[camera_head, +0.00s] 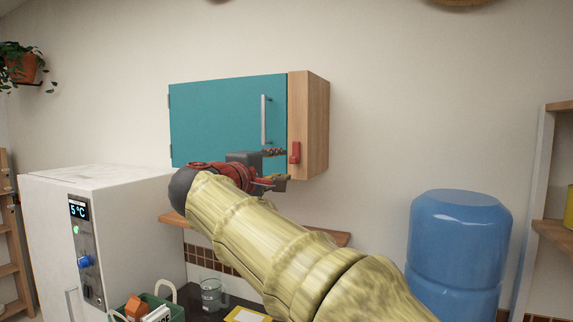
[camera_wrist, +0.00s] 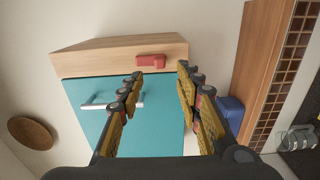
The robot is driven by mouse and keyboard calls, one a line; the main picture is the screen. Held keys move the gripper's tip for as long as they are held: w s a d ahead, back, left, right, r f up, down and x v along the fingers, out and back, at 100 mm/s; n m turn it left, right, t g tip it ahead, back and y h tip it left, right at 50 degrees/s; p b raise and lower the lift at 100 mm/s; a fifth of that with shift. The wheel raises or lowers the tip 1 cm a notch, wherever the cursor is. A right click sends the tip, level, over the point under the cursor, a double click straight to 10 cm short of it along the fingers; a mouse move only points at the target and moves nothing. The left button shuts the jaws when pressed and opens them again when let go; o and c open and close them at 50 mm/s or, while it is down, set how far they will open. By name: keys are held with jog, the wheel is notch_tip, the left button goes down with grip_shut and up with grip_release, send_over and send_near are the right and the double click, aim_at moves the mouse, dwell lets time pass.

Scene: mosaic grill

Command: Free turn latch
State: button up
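A red turn latch (camera_head: 295,153) sits on the wooden front strip of a wall cabinet, low and beside the right edge of its teal door (camera_head: 215,115). The door looks shut. In the wrist view the latch (camera_wrist: 150,62) lies on the wood just beyond the door's edge, whole and unobstructed. My gripper (camera_head: 283,168) is in front of the cabinet's lower right part, left of the latch in the head view. In the wrist view my gripper (camera_wrist: 161,72) is open and empty, its fingertips either side of the latch's direction. I see no contact with the latch.
The door has a vertical metal handle (camera_head: 264,120). A wooden shelf (camera_head: 172,218) runs below the cabinet. A white appliance (camera_head: 60,215) stands left, a blue water bottle (camera_head: 455,245) right. A green crate (camera_head: 165,302) and glass jug (camera_head: 212,295) stand below. The wall right of the cabinet is clear.

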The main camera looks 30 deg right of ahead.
jog(key=shift+v, duration=1.55)
jog(key=shift+w, duration=0.1)
jog(key=s+a+f+g+y, duration=0.1)
jog(key=s+a+f+y, duration=0.1)
jog(key=f, duration=0.6)
jog(key=s+a+f+g+y, duration=0.1)
jog(key=f+y, duration=0.2)
jog(key=f, duration=0.6)
jog(key=s+a+f+g+y, duration=0.1)
jog(key=s+a+f+y, duration=0.1)
jog(key=f, duration=0.6)
jog(key=s+a+f+m+g+y, duration=0.1)
jog(key=s+a+f+m+y, duration=0.1)
jog(key=s+f, duration=0.7)
jog(key=s+a+f+m+g+y, duration=0.1)
jog(key=s+a+f+m+y, duration=0.2)
jog(key=s+f, duration=0.7)
jog(key=s+m+y, duration=0.2)
jog(key=s, duration=0.4)
jog(key=shift+s+a, duration=0.15)
jog(key=shift+s, duration=0.05)
